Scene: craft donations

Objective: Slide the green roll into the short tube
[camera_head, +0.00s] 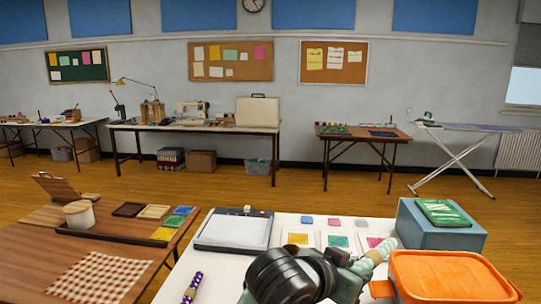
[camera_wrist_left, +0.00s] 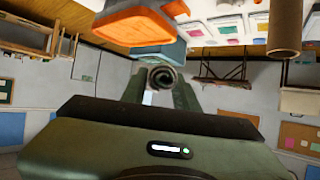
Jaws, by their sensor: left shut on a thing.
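My left gripper (camera_head: 364,268) is shut on the green roll (camera_head: 381,249), a roll with pale and green stripes. It is above the white table, between the colored cards and the orange box. In the left wrist view, which is upside down, the roll's spiral end (camera_wrist_left: 162,76) shows between the fingers. A plain brown tube (camera_wrist_left: 285,30) shows at the upper right of that view, apart from the roll. I cannot tell whether it is the short tube. I do not make it out in the head view, where my arm covers part of the table. My right gripper is not in view.
An orange box (camera_head: 445,275) stands close to the right of my gripper. A blue-grey box (camera_head: 416,228) with a green packet (camera_head: 443,212) on it is behind. A paper trimmer (camera_head: 236,230) and a purple patterned roll (camera_head: 192,288) lie left. A wooden table (camera_head: 45,240) adjoins on the left.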

